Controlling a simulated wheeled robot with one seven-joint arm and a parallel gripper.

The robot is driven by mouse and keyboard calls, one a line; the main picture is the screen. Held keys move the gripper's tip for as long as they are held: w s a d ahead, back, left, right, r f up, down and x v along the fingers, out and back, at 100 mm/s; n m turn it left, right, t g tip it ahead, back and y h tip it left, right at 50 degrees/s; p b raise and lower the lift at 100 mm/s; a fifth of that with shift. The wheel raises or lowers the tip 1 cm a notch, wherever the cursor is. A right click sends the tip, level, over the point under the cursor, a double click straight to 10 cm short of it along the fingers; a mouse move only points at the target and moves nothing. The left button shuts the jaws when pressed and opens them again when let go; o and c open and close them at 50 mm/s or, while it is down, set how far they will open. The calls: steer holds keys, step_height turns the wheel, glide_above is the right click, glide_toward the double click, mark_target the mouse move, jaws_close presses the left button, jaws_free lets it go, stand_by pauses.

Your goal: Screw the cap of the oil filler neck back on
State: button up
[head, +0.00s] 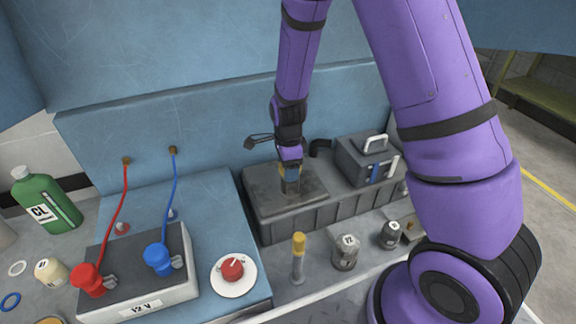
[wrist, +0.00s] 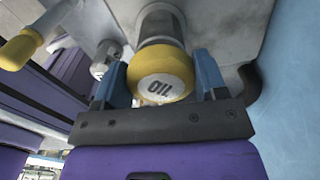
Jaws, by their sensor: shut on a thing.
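The yellow cap marked OIL (wrist: 163,82) is between the two blue fingers of my gripper (wrist: 161,76) in the wrist view. The gripper is shut on it, one finger on each side. The grey filler neck (wrist: 160,25) is directly behind the cap and in line with it. I cannot tell how far the cap is threaded. In the head view my gripper (head: 291,184) points down onto the top of the dark grey engine block (head: 262,212). There the gripper hides most of the cap and neck.
A yellow-topped dipstick (head: 298,258) and two small grey canisters, one here (head: 346,252), stand in front of the block. A grey box with a handle (head: 364,158) sits at its right. A battery (head: 140,275) with red and blue cables and a green bottle (head: 47,200) are at left.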

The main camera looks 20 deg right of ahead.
steer(key=shift+f, duration=0.55)
stand_by(0.4)
steer(key=m, duration=0.5)
steer(key=shift+w, duration=0.15)
steer(key=shift+m, duration=0.3)
steer(key=m, duration=0.4)
steer(key=shift+d+m, duration=0.15)
steer(key=shift+m, duration=0.25)
steer(key=shift+m, duration=0.7)
steer(key=m, duration=0.3)
steer(key=shift+w+d+m, duration=0.1)
steer(key=shift+m, duration=0.3)
